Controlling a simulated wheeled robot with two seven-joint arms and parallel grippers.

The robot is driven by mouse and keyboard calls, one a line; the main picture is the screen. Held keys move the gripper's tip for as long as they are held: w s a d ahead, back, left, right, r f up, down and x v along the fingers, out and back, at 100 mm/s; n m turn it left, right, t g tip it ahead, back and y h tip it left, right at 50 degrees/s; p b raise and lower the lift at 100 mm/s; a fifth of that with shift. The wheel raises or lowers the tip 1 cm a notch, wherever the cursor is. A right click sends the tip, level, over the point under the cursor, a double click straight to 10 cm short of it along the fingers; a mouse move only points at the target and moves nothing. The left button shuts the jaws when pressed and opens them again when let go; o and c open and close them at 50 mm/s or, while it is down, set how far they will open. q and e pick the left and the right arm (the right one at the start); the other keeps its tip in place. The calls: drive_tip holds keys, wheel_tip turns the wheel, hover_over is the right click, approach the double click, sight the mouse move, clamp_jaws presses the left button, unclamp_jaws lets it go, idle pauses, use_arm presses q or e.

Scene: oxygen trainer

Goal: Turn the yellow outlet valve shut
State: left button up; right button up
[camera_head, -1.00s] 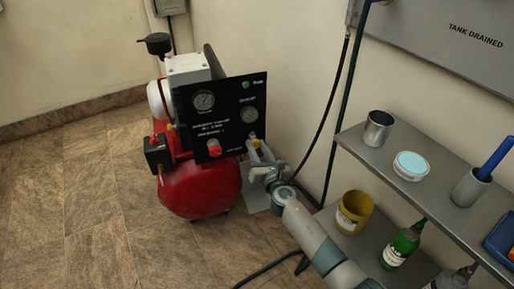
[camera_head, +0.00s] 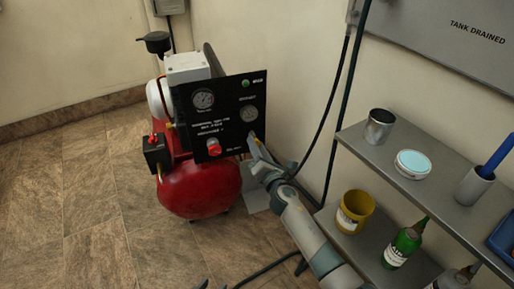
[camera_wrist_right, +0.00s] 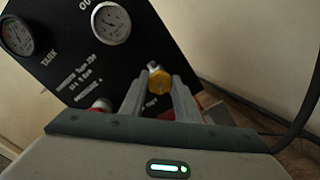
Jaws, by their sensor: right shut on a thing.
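The yellow outlet valve (camera_wrist_right: 159,81) sits low on the black panel of the red compressor (camera_head: 200,187). In the right wrist view its knob is between the two fingers of my right gripper (camera_wrist_right: 160,88), which is shut on it. In the head view my right gripper (camera_head: 258,150) reaches the panel's lower right corner and mostly hides the valve. Two dark tips of my left gripper (camera_head: 214,284) show at the bottom edge, apart from each other with nothing visible between them.
A red knob (camera_head: 214,147) sits left of the valve on the panel, below two gauges. A grey shelf (camera_head: 432,192) at the right holds a metal cup (camera_head: 379,127) and other items. A yellow bucket (camera_head: 354,212) and a green bottle (camera_head: 402,247) stand below. Floor at left is clear.

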use_arm(q)
drive_tip(key=s+a+f+g+y+p, duration=0.2)
drive_tip(key=s+a+f+g+p, duration=0.2)
drive_tip(key=s+a+g+p, duration=0.1)
drive_tip(key=shift+s+a+f+y, duration=0.15)
drive_tip(key=shift+s+a+y, duration=0.15)
drive_tip(key=shift+s+a, duration=0.35)
use_arm(e)
drive_tip(key=m, duration=3)
drive_tip(key=shift+s+a+f, duration=0.1)
drive_tip(key=shift+f, duration=0.25)
use_arm(q)
drive_tip(key=shift+w+a, duration=0.15)
drive_tip(key=shift+w, duration=0.1)
use_arm(e)
drive_tip(key=o, duration=1.1)
drive_tip(key=shift+c, duration=0.2)
